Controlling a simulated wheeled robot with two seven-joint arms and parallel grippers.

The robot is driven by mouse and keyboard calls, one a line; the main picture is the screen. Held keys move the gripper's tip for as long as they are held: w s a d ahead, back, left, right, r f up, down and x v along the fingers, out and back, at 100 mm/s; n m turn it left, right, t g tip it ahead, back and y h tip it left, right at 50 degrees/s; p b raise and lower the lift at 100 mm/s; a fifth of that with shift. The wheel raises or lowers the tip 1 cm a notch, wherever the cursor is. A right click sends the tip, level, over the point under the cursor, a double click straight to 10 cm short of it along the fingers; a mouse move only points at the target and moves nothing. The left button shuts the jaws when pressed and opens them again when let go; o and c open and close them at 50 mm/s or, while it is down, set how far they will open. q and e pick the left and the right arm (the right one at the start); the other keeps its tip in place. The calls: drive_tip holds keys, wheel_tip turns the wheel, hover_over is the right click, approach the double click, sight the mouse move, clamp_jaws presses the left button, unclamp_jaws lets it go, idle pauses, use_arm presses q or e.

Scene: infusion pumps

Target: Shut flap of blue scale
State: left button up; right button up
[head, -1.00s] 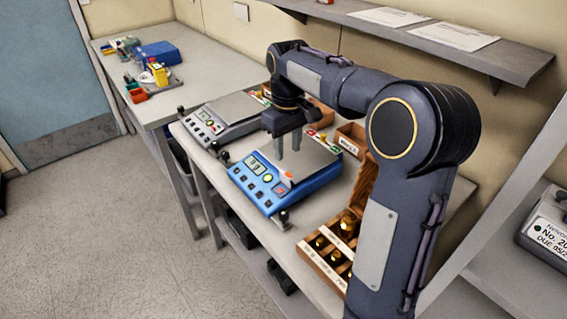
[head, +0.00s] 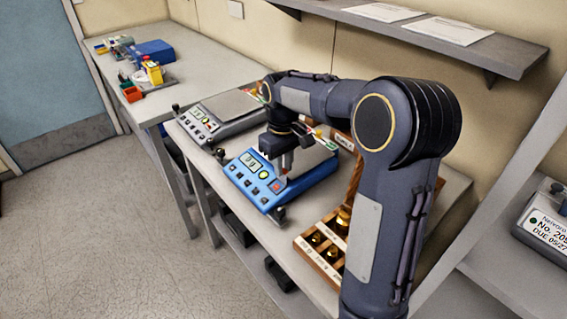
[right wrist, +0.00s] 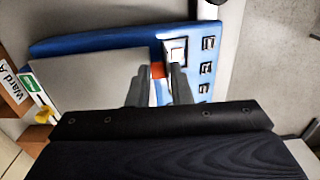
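The blue scale (head: 263,187) stands on the bench with its display and keys facing the front left; it also shows in the right wrist view (right wrist: 95,40). A small orange piece (right wrist: 158,70) lies near the border of the plate and the key panel. My right gripper (head: 281,172) is low over the scale's front part. In the right wrist view its fingers (right wrist: 158,80) are apart, empty, with the orange piece showing between them. My left gripper is out of view.
A grey scale (head: 213,124) stands just behind the blue one. A wooden block with brass weights (head: 325,240) is at the right front. A shelf (head: 440,40) overhangs the bench at the back. Floor on the left is clear.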

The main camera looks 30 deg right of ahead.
sight(281, 179)
clamp_jaws()
drive_tip(key=shift+a+r+h, duration=0.1)
drive_tip(key=shift+a+h, duration=0.15)
drive_tip(key=shift+h, duration=0.45)
drive_tip(key=shift+a+h, duration=0.55)
drive_tip(key=shift+h, duration=0.45)
drive_tip(key=shift+a+h, duration=0.3)
drive_tip(key=shift+h, duration=0.2)
drive_tip(key=shift+s+a+f+h, duration=0.1)
drive_tip(key=shift+a+f+h, duration=0.05)
drive_tip(key=shift+f+h, duration=0.15)
drive_tip(key=shift+s+a+f+t+h+b, duration=0.1)
drive_tip(key=shift+a+f+t+h+b, duration=0.15)
drive_tip(key=shift+a+h+b, duration=0.45)
idle(0.8)
drive_tip(key=o, duration=0.6)
unclamp_jaws()
drive_tip(key=shift+d+r+h, duration=0.1)
drive_tip(key=shift+d+h, duration=0.15)
drive_tip(key=shift+h, duration=0.05)
drive_tip(key=shift+r, duration=0.1)
